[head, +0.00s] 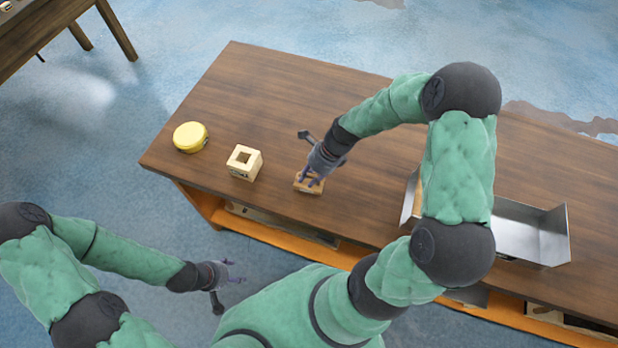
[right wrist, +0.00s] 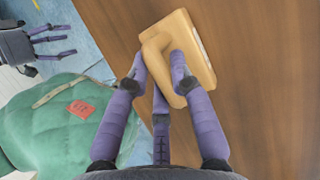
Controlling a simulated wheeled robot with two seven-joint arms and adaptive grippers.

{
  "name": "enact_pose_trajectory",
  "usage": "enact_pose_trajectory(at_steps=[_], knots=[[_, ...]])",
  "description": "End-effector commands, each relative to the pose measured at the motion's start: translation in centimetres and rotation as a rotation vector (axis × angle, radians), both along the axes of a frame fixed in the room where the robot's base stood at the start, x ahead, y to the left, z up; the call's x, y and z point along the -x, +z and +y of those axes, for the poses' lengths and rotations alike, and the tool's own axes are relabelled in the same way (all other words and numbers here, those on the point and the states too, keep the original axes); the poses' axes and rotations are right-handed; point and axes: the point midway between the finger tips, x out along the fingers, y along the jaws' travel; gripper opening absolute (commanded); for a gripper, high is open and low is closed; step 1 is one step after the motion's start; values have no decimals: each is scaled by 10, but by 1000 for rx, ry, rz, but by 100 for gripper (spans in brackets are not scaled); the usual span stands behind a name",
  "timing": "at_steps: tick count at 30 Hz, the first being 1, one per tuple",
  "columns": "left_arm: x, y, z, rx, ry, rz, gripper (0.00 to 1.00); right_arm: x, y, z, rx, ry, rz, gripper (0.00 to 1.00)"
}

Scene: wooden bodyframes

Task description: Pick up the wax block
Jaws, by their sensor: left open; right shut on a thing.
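A small tan block (head: 301,188), which I take to be the wax block, lies at the front part of the wooden table, under my right gripper (head: 314,180). In the right wrist view the block (right wrist: 203,62) is a flat slab with a raised bar on top. My right gripper's fingers (right wrist: 159,72) are shut on that bar. The slab appears to rest on the tabletop; I cannot tell if it is lifted. My left gripper (head: 234,273) is open and empty, off the table's front edge. Its fingers also show in the right wrist view (right wrist: 55,41).
A cream cube (head: 245,162) with a square hole stands left of the block. A round yellow tin (head: 190,137) is further left. A metal tray (head: 528,232) stands at the right, partly behind my right arm. The back of the table (head: 255,85) is clear.

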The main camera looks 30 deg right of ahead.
Motion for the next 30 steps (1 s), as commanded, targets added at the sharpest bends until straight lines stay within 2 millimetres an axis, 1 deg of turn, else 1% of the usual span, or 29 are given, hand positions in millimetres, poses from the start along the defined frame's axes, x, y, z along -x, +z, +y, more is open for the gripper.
enact_pose_trajectory(at_steps=[5, 10, 14, 21, 30], knots=[[0, 7, 0, 0, 0, 0, 62, -1, 12, 0, 1, -1, -2, 0], [0, 19, 0, 0, 0, 0, 62, -1, 36, 0, 1, 1, -3, 0], [0, 26, 0, 0, 0, 0, 62, 16, 54, -6, 2, -3, -3, 0], [0, 40, 0, 0, 0, 0, 62, 47, 93, -16, 3, -3, -3, 0], [0, 50, 0, 0, 0, 0, 62, 97, 115, -33, 1, -6, -1, 0]])
